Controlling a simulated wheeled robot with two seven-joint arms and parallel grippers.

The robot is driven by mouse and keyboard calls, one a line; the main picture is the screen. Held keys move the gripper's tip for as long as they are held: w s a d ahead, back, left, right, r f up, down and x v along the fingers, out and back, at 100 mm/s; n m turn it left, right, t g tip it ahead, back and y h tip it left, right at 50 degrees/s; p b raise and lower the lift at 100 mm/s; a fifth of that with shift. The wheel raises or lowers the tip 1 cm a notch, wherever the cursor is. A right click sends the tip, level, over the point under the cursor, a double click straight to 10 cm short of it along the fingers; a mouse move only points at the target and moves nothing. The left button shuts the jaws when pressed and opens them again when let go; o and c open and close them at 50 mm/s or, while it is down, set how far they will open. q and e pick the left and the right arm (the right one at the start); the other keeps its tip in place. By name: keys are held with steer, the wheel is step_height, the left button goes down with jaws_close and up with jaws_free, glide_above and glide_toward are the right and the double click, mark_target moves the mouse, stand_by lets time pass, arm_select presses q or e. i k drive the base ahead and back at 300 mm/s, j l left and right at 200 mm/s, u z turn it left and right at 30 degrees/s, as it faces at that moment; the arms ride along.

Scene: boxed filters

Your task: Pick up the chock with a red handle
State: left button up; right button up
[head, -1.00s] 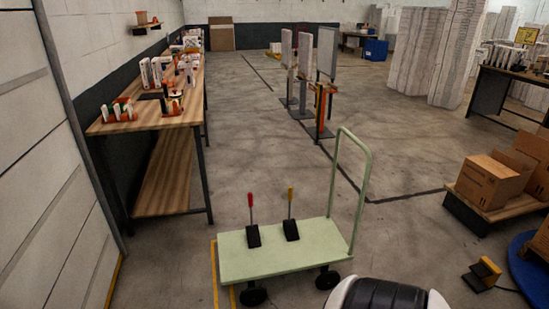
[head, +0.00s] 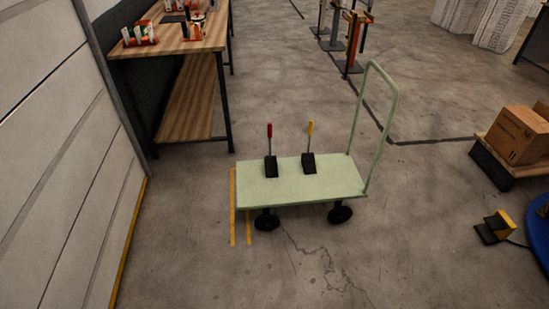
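The chock with a red handle (head: 271,167) is a black wedge with an upright rod ending in a red grip. It stands on the left part of a pale green cart (head: 300,190). A similar black chock with a yellow handle (head: 308,163) stands to its right on the same cart. Neither of my grippers shows in the head view, so their state is hidden.
A wooden workbench (head: 190,38) with small boxes stands at the back left, beside a white wall (head: 50,150). Cardboard boxes (head: 520,135) on a low platform and a black and yellow object (head: 495,227) are at the right. The floor (head: 400,260) in front of the cart is clear.

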mark_target(270, 162)
steer(key=i+j+u, duration=0.3)
steer(key=i, duration=0.3)
steer(key=i+j+u, duration=0.35)
steer(key=i, duration=0.25)
steer(key=i+l+u, duration=0.1)
steer(key=i+u, duration=0.2)
steer(key=i, duration=0.3)
steer(key=i+z, duration=0.25)
steer(key=i, duration=0.15)
steer(key=i+j+z, duration=0.25)
steer(key=i, duration=0.15)
steer(key=i+j+z, duration=0.15)
steer(key=i+z, duration=0.4)
steer(key=z, duration=0.15)
steer(key=i+j+z, duration=0.2)
steer(key=z, duration=0.2)
steer(key=i+j+z, duration=0.25)
steer(key=z, duration=0.15)
steer(key=i+j+z, duration=0.25)
steer(key=z, duration=0.15)
steer(key=i+j+z, duration=0.15)
steer(key=j+z, duration=0.25)
steer(key=i+j+z, duration=0.2)
steer(key=k+j, duration=0.1)
